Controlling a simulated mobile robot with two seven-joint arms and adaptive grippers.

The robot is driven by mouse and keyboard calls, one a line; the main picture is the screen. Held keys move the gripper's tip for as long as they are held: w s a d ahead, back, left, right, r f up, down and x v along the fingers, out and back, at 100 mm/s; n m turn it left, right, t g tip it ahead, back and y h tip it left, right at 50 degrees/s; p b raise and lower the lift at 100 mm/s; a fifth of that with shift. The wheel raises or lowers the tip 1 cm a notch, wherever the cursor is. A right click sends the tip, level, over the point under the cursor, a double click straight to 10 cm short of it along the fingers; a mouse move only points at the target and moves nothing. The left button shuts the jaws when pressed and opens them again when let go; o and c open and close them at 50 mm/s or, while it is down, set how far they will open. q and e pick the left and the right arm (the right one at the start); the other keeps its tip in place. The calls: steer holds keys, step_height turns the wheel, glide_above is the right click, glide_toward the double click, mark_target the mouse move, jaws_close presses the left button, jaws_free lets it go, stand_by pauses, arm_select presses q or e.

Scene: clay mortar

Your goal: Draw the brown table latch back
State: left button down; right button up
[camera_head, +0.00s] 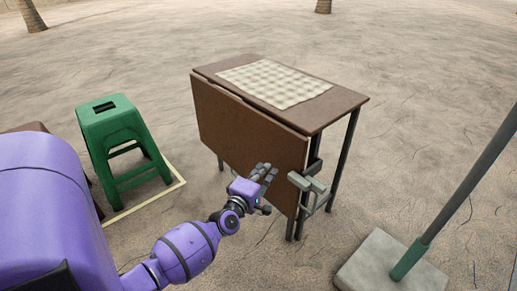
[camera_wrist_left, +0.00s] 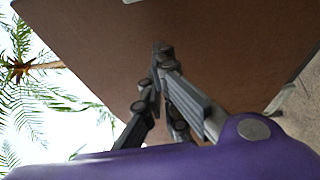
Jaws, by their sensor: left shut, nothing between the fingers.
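The brown table (camera_head: 344,96) has a folded-down leaf hanging on its near side. The grey metal latch (camera_head: 307,183) is by the right end of that leaf, below the tabletop. My left gripper (camera_head: 269,170) is in front of the leaf, a little left of the latch and apart from it. Its fingers are shut with nothing between them. In the left wrist view the shut fingers (camera_wrist_left: 163,50) show against the brown leaf (camera_wrist_left: 225,45). A pale piece at the leaf's right edge there may be part of the latch; I cannot tell. My right gripper is not in view.
A checked cloth (camera_head: 275,82) lies on the tabletop. A green stool (camera_head: 113,128) stands left of the table. At right, a pole (camera_head: 458,205) rises from a pale square base (camera_head: 385,270). Bare sandy ground surrounds them. A palm (camera_wrist_left: 20,70) shows in the left wrist view.

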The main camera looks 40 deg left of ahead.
mark_target(288, 178)
arm_select(q)
steer(key=shift+w+d+p, duration=0.2)
steer(key=shift+d, duration=0.75)
steer(key=shift+w+d+p, duration=0.15)
steer(key=shift+d+p, duration=0.05)
steer(key=shift+d, duration=0.7)
steer(key=d, duration=0.2)
steer(key=d+p, duration=0.1)
steer(key=d, duration=0.1)
steer(key=shift+s+d+p, duration=0.2)
steer(key=shift+d+p, duration=0.1)
steer(key=shift+d, duration=0.05)
